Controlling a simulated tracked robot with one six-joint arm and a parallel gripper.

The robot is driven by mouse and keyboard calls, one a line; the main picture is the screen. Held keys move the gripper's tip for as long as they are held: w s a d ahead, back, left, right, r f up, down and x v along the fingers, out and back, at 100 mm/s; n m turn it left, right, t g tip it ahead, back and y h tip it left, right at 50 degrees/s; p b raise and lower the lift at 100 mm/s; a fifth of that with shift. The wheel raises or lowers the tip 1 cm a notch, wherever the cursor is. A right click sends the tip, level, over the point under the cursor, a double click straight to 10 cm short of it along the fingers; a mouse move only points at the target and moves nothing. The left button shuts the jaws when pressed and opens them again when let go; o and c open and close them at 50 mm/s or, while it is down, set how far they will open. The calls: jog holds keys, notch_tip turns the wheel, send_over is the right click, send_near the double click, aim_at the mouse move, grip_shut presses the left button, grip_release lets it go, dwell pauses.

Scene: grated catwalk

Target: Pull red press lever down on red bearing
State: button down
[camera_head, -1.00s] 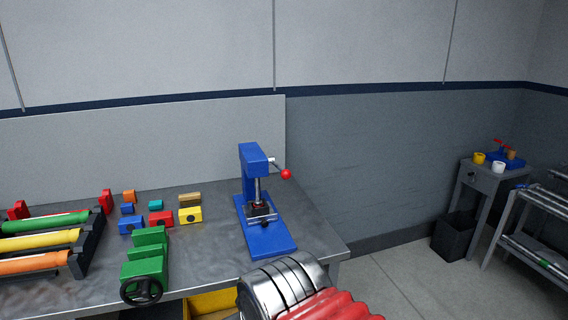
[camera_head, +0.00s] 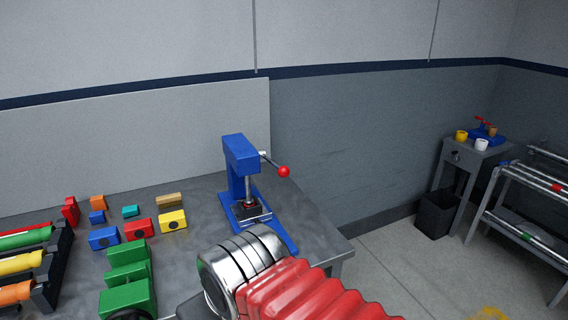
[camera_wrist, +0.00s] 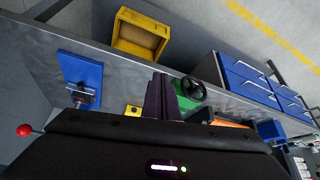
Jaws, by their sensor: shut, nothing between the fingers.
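The blue arbor press (camera_head: 240,155) stands near the right end of the metal workbench. Its lever (camera_head: 270,161) sticks out to the right and slants slightly down to a red ball knob (camera_head: 284,172). A small red piece (camera_head: 249,206), seemingly the red bearing, sits on the dark block under the ram; it is partly hidden. In the wrist view the press's blue base (camera_wrist: 80,72) is at left and the red knob (camera_wrist: 24,130) is at lower left. My gripper (camera_wrist: 160,97) is shut and empty, apart from the press and knob. The head view does not show its fingertips clearly.
Coloured blocks (camera_head: 139,229) and a green vise (camera_head: 127,280) stand left of the press. A roller rack (camera_head: 40,262) is at far left. A yellow bin (camera_wrist: 140,35) is below the bench edge. Open floor lies right of the bench, before a small grey table (camera_head: 470,158).

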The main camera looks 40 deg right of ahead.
dwell(0.3)
jog(key=w+d+r+m+t+h, duration=0.2)
jog(key=w+d+r+t+h, duration=0.1)
jog(key=w+d, duration=0.55)
jog(key=w+d+r+m+t+h, duration=0.25)
jog(key=w+d, duration=0.25)
jog(key=d, duration=0.6)
jog(key=d+r+m+t, duration=0.1)
jog(key=d+r+t, duration=0.1)
jog(key=d, duration=0.5)
jog(key=d+r+t, duration=0.3)
jog(key=d+t, duration=0.1)
jog(key=d, duration=0.3)
jog(key=shift+d+m+h, duration=0.15)
jog(key=shift+m+h, duration=0.2)
jog(key=shift+w, duration=0.1)
